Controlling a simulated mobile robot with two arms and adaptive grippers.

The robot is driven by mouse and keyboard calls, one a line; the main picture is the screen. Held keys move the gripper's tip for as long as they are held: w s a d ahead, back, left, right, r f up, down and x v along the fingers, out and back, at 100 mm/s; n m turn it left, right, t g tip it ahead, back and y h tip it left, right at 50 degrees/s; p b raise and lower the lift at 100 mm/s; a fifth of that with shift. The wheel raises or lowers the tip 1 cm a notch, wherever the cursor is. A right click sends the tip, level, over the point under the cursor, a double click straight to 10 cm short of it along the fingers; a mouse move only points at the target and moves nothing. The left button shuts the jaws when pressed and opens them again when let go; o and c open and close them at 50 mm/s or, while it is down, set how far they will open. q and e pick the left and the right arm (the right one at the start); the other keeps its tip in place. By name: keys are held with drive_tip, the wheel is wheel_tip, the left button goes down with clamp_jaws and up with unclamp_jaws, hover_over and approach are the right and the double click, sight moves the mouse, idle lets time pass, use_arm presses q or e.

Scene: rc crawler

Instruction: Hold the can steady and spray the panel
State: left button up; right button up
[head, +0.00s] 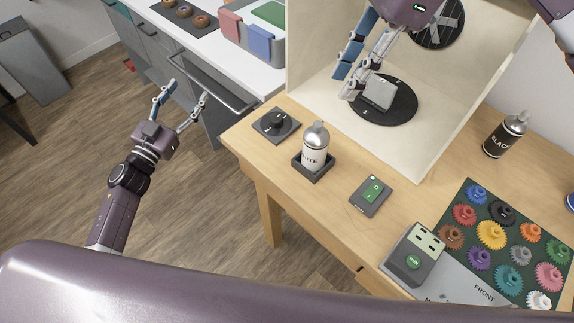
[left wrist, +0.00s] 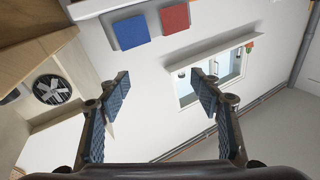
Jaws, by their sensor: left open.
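The white-labelled spray can (head: 316,155) stands upright in a dark square holder (head: 318,176) near the table's front edge. A small light-grey panel (head: 381,92) is on the black round turntable (head: 400,106) inside the open wooden booth (head: 455,100). My right gripper (head: 344,86) is in the booth just left of the panel; whether its fingers touch or grip the panel is unclear. My left gripper (head: 188,88) is open and empty over the floor, left of the table and apart from the can. Its spread fingers also show in the left wrist view (left wrist: 158,74).
A dark knob plate (head: 276,125) sits left of the can, a green switch box (head: 371,195) to its right. A black-labelled can (head: 507,134) stands at right. Gears cover a green mat (head: 470,190). A grey drawer (head: 212,88) stands open near my left gripper.

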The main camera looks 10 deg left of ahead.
sight(305, 157)
use_arm(q)
drive_tip(key=s+d+r+m+g+h, duration=0.1)
drive_tip(key=s+d+r+m+h, duration=0.1)
drive_tip(key=s+d+r+h, duration=0.3)
drive_tip(key=d+r+m+g+h, duration=0.1)
drive_tip(key=d+r+m, duration=0.1)
drive_tip(key=d, duration=0.5)
drive_tip(key=s+d+f+g, duration=0.1)
drive_tip(key=s+d+f, duration=0.1)
drive_tip(key=s+d, duration=0.2)
drive_tip(key=s+d+f+g+h, duration=0.1)
drive_tip(key=s+d+f, duration=0.1)
drive_tip(key=s+d, duration=0.3)
drive_tip(key=s+d+f+g+h, duration=0.1)
drive_tip(key=s+d, duration=0.3)
drive_tip(key=d, duration=0.4)
drive_tip(key=shift+s+f+g, duration=0.35)
drive_tip(key=shift+f+g, duration=0.15)
drive_tip(key=shift+d, duration=0.35)
drive_tip(key=x, duration=0.7)
drive_tip(key=shift+w+d, duration=0.1)
drive_tip(key=shift+w, duration=0.05)
drive_tip(key=shift+c, duration=0.5)
drive_tip(key=c, duration=1.3)
use_arm(e)
clamp_jaws()
